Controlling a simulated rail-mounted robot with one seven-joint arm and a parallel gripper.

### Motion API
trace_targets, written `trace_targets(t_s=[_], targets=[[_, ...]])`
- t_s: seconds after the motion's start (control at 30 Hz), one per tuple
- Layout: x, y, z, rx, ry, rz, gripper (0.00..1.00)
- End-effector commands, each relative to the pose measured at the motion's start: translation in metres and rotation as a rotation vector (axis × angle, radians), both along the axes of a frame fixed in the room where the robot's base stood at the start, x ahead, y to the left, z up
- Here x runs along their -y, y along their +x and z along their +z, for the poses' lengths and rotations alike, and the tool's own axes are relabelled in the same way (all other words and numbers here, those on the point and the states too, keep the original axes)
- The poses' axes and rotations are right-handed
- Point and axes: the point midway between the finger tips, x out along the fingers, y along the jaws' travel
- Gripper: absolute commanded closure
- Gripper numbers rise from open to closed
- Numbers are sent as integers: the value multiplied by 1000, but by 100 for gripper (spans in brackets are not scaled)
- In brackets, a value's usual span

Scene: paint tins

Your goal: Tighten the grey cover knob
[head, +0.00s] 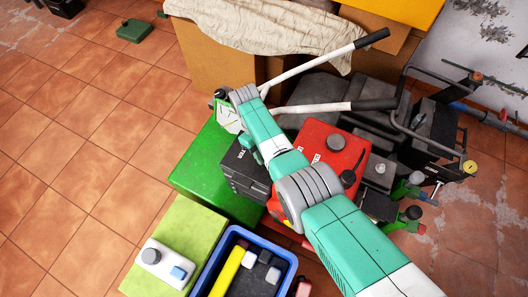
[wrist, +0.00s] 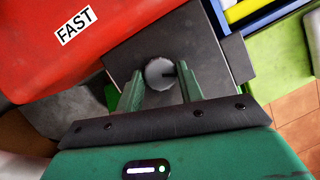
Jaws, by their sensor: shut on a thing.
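The grey cover knob (wrist: 160,73) is round and sits on a dark grey cover (wrist: 205,40) in the wrist view. My gripper (wrist: 161,82) has its two green fingers on either side of the knob, shut on it. A small dark mark shows on the knob's right side. In the head view, the dark box (head: 245,172) stands beside the red engine housing (head: 335,148), under my arm. My arm covers much of this spot, and I cannot make out the knob there.
A red housing marked FAST (wrist: 60,45) is close on the left in the wrist view. A blue tray (head: 213,262) with blocks and a lime-green block (head: 190,235) stand in front. A green box (head: 200,170) is left of the dark box. White handlebars (head: 320,66) rise behind.

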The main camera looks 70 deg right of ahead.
Motion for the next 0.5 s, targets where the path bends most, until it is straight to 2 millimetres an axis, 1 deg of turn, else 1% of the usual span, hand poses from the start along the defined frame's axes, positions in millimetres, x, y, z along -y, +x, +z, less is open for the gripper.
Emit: trace_targets(t_s=[0.2,0.5], targets=[[0,0,-1,0,1,-35,86],[0,0,0,0,0,-41,86]])
